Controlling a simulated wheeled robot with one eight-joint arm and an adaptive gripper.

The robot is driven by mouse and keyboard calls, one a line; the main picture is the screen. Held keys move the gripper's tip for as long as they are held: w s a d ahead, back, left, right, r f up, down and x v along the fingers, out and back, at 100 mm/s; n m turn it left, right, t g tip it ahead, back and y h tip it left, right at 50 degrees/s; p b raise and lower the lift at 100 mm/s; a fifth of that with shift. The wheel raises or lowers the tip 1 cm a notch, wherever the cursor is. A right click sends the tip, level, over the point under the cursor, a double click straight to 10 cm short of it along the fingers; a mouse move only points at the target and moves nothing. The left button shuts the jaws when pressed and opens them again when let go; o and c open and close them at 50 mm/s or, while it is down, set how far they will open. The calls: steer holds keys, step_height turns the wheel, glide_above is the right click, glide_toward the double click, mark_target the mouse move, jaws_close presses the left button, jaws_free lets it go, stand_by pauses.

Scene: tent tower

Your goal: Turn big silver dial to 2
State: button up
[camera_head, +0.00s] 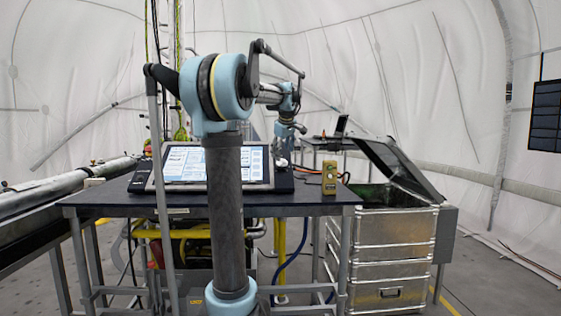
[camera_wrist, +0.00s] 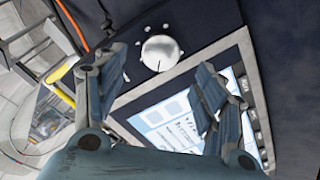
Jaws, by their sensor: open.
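The big silver dial (camera_wrist: 160,52) sits on a dark panel beside the screen, near the top middle of the wrist view. It is round with a thin dark pointer line toward its lower edge, and small light marks lie around it. The marks are too small to read. My gripper (camera_wrist: 165,75) is open, its two fingers apart with the dial showing beyond and between them. I see no contact with the dial. In the head view my gripper (camera_head: 292,135) is above the right end of the console, and the dial (camera_head: 281,162) is small there.
A screen (camera_head: 215,165) is set in the console on a dark table (camera_head: 110,193). A yellow handheld device (camera_head: 329,178) stands right of the console. An open metal crate (camera_head: 385,225) stands beside the table. A long pipe (camera_head: 60,188) runs at left.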

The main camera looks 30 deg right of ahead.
steer(key=shift+v, duration=2.75)
steer(key=shift+a, duration=0.15)
steer(key=s+a+f+m+g+y, duration=0.1)
steer(key=s+a+f, duration=0.4)
steer(key=a, duration=0.4)
steer(key=s+a+f, duration=0.2)
steer(key=a+f, duration=0.5)
steer(key=a, duration=0.2)
steer(key=s+a+f+m+g+y, duration=0.1)
steer(key=s+a+f, duration=0.4)
steer(key=a, duration=0.4)
steer(key=s+a+f+m+g, duration=0.1)
steer(key=s+a+f, duration=0.5)
steer(key=s+f, duration=0.3)
steer(key=s+a+f+m+g, duration=0.1)
steer(key=s+a+f, duration=0.5)
steer(key=f, duration=0.9)
steer(key=s, duration=0.3)
steer(key=shift+s+f, duration=0.2)
steer(key=shift+f, duration=0.2)
steer(key=shift+w+f, duration=0.2)
steer(key=shift+w, duration=0.25)
